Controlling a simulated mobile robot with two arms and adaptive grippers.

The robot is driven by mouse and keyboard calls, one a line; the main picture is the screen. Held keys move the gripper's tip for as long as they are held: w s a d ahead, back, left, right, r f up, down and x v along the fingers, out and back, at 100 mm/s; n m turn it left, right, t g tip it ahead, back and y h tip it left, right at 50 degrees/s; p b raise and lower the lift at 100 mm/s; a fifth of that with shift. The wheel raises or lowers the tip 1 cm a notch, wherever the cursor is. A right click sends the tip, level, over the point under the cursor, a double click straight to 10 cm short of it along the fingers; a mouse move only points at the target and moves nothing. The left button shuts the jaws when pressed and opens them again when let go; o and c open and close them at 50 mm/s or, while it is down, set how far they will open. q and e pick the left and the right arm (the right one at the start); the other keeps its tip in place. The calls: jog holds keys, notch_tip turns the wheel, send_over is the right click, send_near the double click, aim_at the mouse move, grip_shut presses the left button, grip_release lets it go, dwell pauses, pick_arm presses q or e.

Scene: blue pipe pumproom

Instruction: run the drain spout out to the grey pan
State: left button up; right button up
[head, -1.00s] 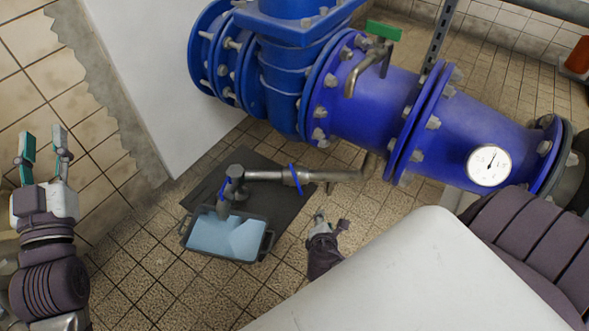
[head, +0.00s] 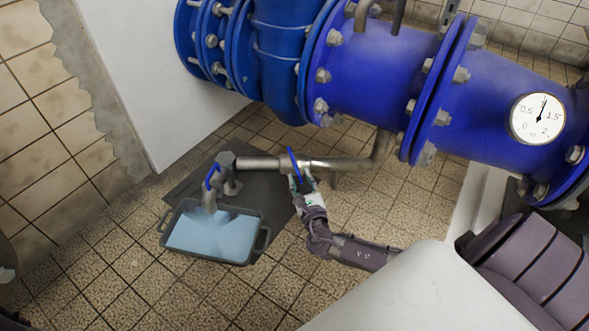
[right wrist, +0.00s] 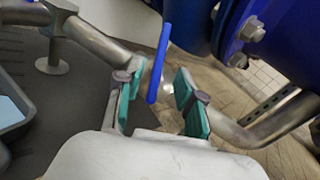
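The grey pan (head: 250,259) stands on the floor with a light blue surface inside. The drain pipe (head: 340,164) runs left from under the blue main to a downturned spout (head: 209,199) over the pan's back part. A blue handle (head: 293,163) sits across the pipe; it also shows upright in the right wrist view (right wrist: 160,62). My right gripper (head: 301,180) is at this handle. In the right wrist view my right gripper (right wrist: 158,80) is open, its teal-padded fingers on either side of the handle, with gaps visible. My left gripper is out of view.
A second small blue handle (head: 212,176) is at the spout. A dark mat (head: 275,197) lies under the pipe and pan. The large blue flanged main (head: 370,75) with a gauge (head: 537,119) is above. A white wall block (head: 165,85) stands behind. The tiled floor in front is clear.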

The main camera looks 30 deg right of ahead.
aim_at(296, 168)
jog(key=b+x, duration=0.2)
jog(key=x, duration=0.3)
jog(key=shift+w+d+f, duration=0.15)
jog(key=shift+w, duration=0.25)
jog(key=shift+w+d+b, duration=0.15)
jog(key=shift+w+b, duration=0.2)
jog(key=shift+w, duration=0.1)
grip_shut()
